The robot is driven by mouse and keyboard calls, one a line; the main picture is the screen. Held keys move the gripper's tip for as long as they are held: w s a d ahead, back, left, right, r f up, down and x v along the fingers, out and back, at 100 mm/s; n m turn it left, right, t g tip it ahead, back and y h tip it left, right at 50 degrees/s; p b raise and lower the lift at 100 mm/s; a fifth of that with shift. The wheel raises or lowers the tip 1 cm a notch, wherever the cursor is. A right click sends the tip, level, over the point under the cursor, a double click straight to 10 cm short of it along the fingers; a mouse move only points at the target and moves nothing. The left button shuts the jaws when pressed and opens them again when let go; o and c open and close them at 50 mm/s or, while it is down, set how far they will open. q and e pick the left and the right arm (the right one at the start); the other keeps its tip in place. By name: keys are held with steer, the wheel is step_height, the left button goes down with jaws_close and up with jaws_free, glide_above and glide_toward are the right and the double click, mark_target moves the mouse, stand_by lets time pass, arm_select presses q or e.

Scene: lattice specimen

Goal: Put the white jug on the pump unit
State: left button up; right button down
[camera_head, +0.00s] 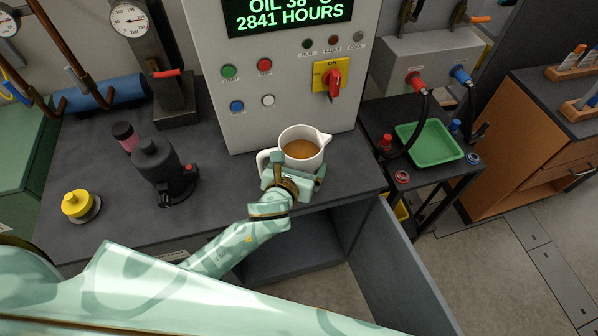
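The white jug (317,157), with brown liquid inside, is upright in front of the grey control cabinet. Its handle is at its left and its spout points right. My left gripper (292,176) has a finger on each side of the jug's lower part and appears shut on it. The gripper hides the jug's base, so I cannot tell whether it touches the dark worktop (105,165). The grey cabinet (210,75) has an oil and hours display and may belong to the pump unit; no label confirms this. My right gripper is not in view.
A dark device (155,165) and a yellow knob-like part (77,204) stand on the worktop to the left. A green tray (430,143) sits on a black stand at right. An open grey panel (400,265) stands below the worktop's right side.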

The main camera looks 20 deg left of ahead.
arm_select(q)
steer(key=shift+w+a+f, duration=0.1)
steer(key=shift+w+f, duration=0.1)
steer(key=shift+w, duration=0.1)
steer(key=f+b, duration=0.2)
steer(key=f, duration=0.1)
steer(key=shift+w+f, duration=0.2)
steer(key=shift+f, duration=0.1)
steer(key=shift+r, duration=0.15)
steer(key=o, duration=1.4)
steer(key=shift+s+f, duration=0.1)
steer(key=shift+f, duration=0.15)
steer(key=shift+r, duration=0.15)
steer(key=shift+s+r, duration=0.15)
steer(key=shift+s, duration=0.1)
steer(key=p+v, duration=0.2)
steer(key=v, duration=0.9)
steer(key=shift+s, duration=0.2)
